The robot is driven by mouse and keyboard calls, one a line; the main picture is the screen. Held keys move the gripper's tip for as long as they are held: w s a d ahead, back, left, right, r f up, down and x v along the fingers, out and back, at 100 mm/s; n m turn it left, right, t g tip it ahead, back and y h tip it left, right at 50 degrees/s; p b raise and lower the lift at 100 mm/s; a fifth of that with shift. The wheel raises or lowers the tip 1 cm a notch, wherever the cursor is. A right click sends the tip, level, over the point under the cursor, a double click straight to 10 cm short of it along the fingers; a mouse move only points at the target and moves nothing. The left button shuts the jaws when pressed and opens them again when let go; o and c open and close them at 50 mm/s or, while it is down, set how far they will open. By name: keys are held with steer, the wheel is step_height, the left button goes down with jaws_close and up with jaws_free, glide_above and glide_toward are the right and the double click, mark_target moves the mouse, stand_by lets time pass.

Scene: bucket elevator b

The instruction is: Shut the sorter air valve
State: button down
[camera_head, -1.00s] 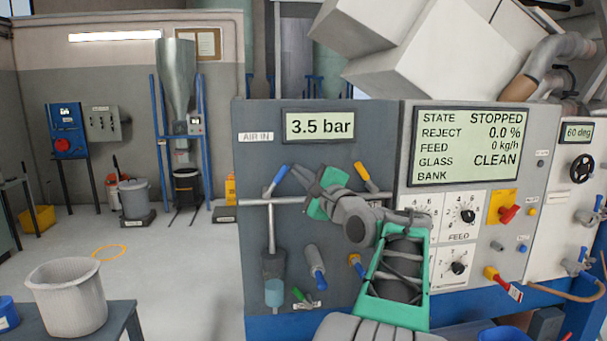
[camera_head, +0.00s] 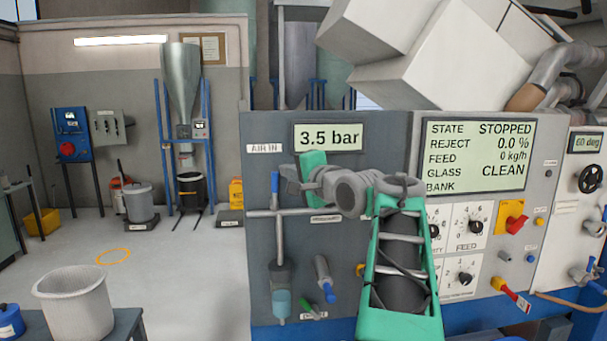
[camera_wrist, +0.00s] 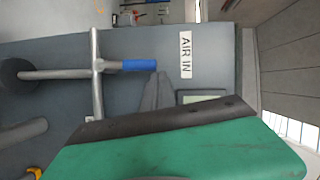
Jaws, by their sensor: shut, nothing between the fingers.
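A blue-handled lever (camera_head: 275,185) stands upright on the pipework below the AIR IN label (camera_head: 264,148). It also shows in the wrist view (camera_wrist: 139,66), in line with the pipe end. My gripper (camera_head: 287,172) is shut and empty, just right of the lever's upper part. In the wrist view its grey fingers (camera_wrist: 155,92) lie close beside the blue handle; I cannot tell whether they touch. The pressure display (camera_head: 328,137) reads 3.5 bar. Which lever is the sorter air valve is not readable here.
A green-handled valve (camera_head: 310,312) sits near the panel's lower edge. To the right are the status screen (camera_head: 475,157), dials (camera_head: 468,218) and a red switch (camera_head: 514,224). A pale bucket (camera_head: 75,302) stands at lower left. The floor left of the panel is open.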

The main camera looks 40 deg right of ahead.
steer(key=w+a+n+g, duration=0.1)
steer(key=a, duration=0.1)
steer(key=w+a+n+b, duration=0.1)
steer(key=n, duration=0.1)
steer(key=w+a+n+g+h, duration=0.1)
steer(key=a, duration=0.1)
steer(key=shift+w+a+n+g, duration=0.1)
steer(key=shift+a+n+g, duration=0.2)
steer(key=shift+a+n, duration=0.1)
stand_by(0.4)
steer(key=d+r+p, duration=0.3)
steer(key=r+p, duration=0.1)
steer(key=f+b+v, duration=0.1)
steer(key=b+v, duration=0.2)
steer(key=v, duration=0.7)
steer(key=shift+s+a, duration=0.25)
